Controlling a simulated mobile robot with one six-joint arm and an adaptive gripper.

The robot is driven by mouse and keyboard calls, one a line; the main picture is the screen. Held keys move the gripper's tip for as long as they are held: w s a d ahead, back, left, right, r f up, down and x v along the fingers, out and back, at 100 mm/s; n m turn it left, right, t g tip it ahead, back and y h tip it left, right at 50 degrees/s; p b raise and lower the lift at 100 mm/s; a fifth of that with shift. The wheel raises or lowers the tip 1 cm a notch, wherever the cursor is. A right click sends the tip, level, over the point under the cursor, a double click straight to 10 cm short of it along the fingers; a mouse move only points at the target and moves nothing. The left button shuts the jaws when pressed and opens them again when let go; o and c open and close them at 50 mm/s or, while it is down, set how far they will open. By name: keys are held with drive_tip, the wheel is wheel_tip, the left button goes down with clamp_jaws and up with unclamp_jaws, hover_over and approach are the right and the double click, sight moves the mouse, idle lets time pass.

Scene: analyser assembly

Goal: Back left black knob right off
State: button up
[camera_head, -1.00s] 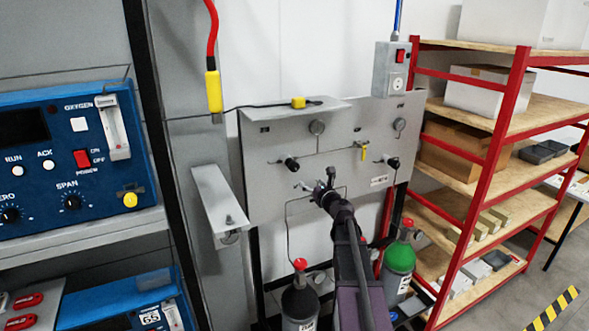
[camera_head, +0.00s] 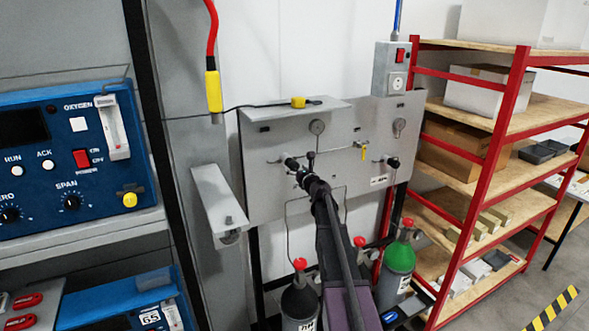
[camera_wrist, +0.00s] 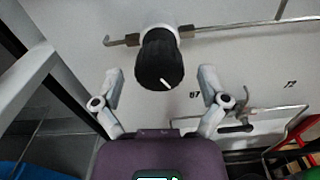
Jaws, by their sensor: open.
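The left black knob (camera_wrist: 160,62) sits on a pale fitting on the grey panel. In the wrist view it is in the upper middle, with a white pointer line on its face. My gripper (camera_wrist: 161,82) is open, its two pale fingers apart to the left and right of the knob and a little below it, with visible gaps. In the head view my gripper (camera_head: 300,172) is in front of the left knob and largely hides it. The right black knob (camera_head: 393,162) is in clear view on the same panel (camera_head: 265,200).
A tilted grey bracket (camera_head: 215,195) stands to the left. Gas cylinders with red tops, one green (camera_head: 399,257), stand below. A red shelf rack (camera_head: 490,150) is at the right.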

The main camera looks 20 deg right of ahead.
drive_tip(key=shift+w, duration=0.4)
drive_tip(key=c, duration=1.1)
drive_tip(key=shift+c, duration=0.2)
